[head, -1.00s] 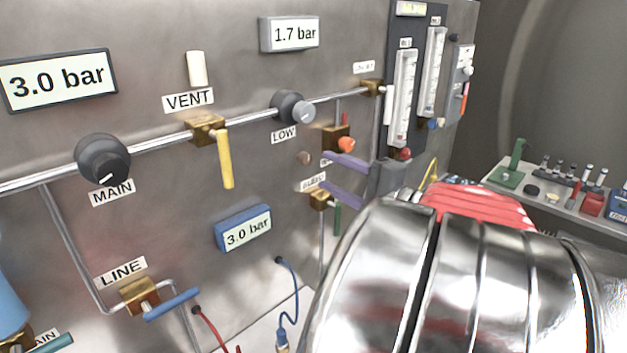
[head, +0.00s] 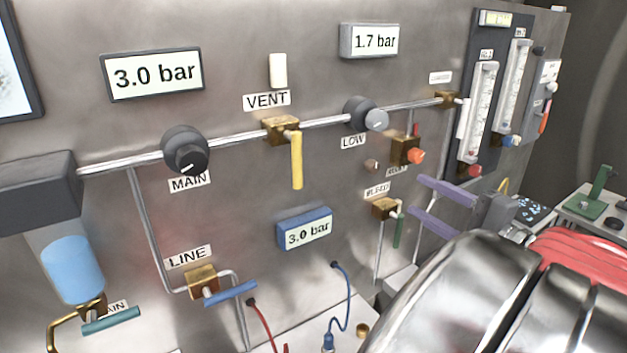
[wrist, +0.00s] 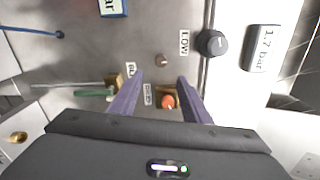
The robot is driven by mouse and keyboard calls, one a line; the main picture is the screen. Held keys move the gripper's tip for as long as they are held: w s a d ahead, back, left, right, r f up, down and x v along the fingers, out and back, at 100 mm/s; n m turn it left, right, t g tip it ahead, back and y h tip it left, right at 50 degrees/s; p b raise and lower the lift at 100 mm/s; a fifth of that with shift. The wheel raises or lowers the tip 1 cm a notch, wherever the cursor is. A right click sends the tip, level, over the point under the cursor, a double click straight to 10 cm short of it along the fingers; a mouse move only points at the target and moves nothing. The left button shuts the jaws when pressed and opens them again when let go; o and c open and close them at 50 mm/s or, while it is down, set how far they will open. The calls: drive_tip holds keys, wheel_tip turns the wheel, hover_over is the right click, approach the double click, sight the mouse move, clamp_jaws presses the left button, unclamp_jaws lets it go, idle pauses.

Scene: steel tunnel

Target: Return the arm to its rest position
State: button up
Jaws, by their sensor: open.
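My gripper (head: 416,196) shows in the head view as two purple fingers, spread apart and empty, in front of the panel. It is just below and right of a brass valve with an orange knob (head: 416,156). In the wrist view my gripper (wrist: 159,80) has its fingers on either side of the orange knob (wrist: 168,102), with nothing held between them. I cannot tell how far the fingertips are from the panel. My shiny arm housing fills the lower right of the head view.
The steel panel carries the MAIN knob (head: 185,150), the yellow VENT lever (head: 297,160), the LOW knob (head: 366,113) and the blue LINE lever (head: 230,293). A green-handled bleed valve (head: 384,208) is left of my fingers. Flowmeters (head: 484,110) stand above right. A side bench (head: 590,215) is at right.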

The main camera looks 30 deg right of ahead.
drive_tip(key=w+a+f+n+g+y, duration=0.25)
drive_tip(key=a+f+n+g, duration=0.4)
drive_tip(key=a, duration=0.35)
drive_tip(key=w+a+f+n+g+y, duration=0.1)
drive_tip(key=w+a+f+n+g, duration=0.45)
drive_tip(key=a, duration=0.45)
drive_tip(key=s+a+f+n+h, duration=0.3)
drive_tip(key=s+a+n, duration=0.4)
drive_tip(key=s+a, duration=0.3)
drive_tip(key=shift+s+a+n+h, duration=0.35)
drive_tip(key=shift+a+h, duration=0.2)
drive_tip(key=shift+a, duration=0.45)
